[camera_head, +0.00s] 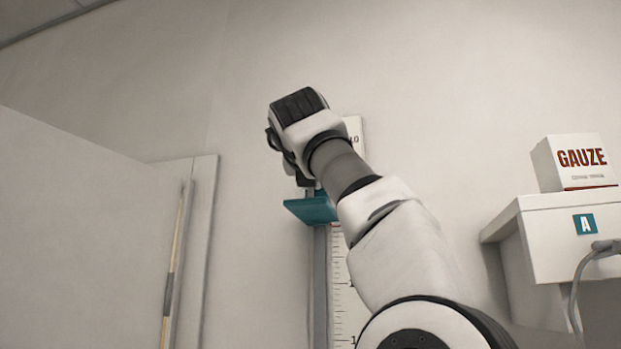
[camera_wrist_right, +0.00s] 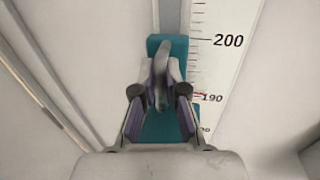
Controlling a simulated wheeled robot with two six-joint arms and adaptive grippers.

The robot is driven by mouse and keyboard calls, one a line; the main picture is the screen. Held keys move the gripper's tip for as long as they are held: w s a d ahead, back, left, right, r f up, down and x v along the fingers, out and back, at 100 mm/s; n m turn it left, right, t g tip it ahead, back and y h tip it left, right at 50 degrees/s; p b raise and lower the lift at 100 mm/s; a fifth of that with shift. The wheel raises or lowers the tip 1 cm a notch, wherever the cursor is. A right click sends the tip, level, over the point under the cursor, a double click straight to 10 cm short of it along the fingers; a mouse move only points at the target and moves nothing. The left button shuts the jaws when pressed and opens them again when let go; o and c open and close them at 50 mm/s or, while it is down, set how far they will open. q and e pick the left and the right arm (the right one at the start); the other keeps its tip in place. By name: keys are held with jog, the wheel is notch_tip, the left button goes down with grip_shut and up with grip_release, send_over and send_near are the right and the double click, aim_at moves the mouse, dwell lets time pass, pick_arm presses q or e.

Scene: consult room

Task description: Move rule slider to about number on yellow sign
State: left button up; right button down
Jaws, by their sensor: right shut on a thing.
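The teal rule slider (camera_head: 311,208) sits on a grey upright rail in the head view, partly hidden by my right arm. It also shows in the right wrist view (camera_wrist_right: 160,128), beside the white rule (camera_wrist_right: 215,62) printed 200 and 190. A small red mark lies on the rule at about 190. My right gripper (camera_wrist_right: 161,78) is shut on the slider's grey grip. In the head view, the right gripper (camera_head: 303,181) is mostly hidden behind its wrist, just above the slider. No yellow sign shows. My left gripper is out of view.
A gauze box (camera_head: 575,163) stands on a white cabinet (camera_head: 560,235) marked A at the right. A door or panel (camera_head: 85,235) and its frame stand at the left.

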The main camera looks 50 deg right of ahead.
jog(key=c, duration=1.2)
grip_release()
jog(key=shift+w+d+f, duration=0.1)
jog(key=shift+d, duration=0.05)
